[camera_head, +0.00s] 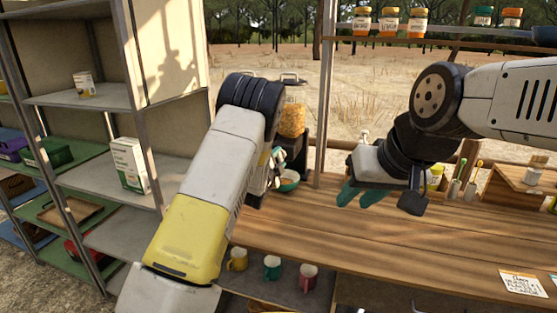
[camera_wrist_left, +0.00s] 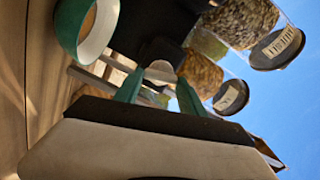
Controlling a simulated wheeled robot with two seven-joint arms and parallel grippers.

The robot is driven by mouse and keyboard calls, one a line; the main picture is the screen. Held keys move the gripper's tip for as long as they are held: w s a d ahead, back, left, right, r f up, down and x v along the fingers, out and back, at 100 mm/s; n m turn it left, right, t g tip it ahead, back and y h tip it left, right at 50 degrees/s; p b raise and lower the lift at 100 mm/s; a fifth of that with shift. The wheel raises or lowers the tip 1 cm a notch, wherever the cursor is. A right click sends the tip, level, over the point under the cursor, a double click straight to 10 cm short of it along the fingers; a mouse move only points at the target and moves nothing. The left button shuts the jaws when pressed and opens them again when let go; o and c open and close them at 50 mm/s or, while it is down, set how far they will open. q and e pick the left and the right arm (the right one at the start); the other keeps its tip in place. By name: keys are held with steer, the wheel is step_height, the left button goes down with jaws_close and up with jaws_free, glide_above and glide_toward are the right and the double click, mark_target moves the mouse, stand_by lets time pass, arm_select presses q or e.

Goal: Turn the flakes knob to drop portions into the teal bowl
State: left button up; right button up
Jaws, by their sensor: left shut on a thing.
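The teal bowl (camera_head: 289,182) stands on the counter under the dispenser, beside my left gripper; it also shows at the upper left of the left wrist view (camera_wrist_left: 108,32), with something brown inside. A clear hopper of golden flakes (camera_head: 292,119) rises behind my left wrist. My left gripper (camera_wrist_left: 160,82) is shut on a small pale knob (camera_wrist_left: 161,70) on the dispenser's dark front. In the head view my left arm hides most of this grip. My right gripper (camera_head: 359,197) hangs above the counter, its teal fingers apart and empty.
Two lidded hoppers show in the left wrist view, one nearer (camera_wrist_left: 245,20) and one farther (camera_wrist_left: 201,77). Mugs (camera_head: 272,267) stand on the lower shelf. Jars (camera_head: 389,22) line the top shelf. The wooden counter's middle (camera_head: 330,230) is clear; a card (camera_head: 523,283) lies right.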

arm_select(q)
steer(key=shift+f+m, duration=0.1)
steer(key=shift+m, duration=1.4)
steer(key=o, duration=1.4)
steer(key=shift+c, duration=0.2)
steer(key=v, duration=0.8)
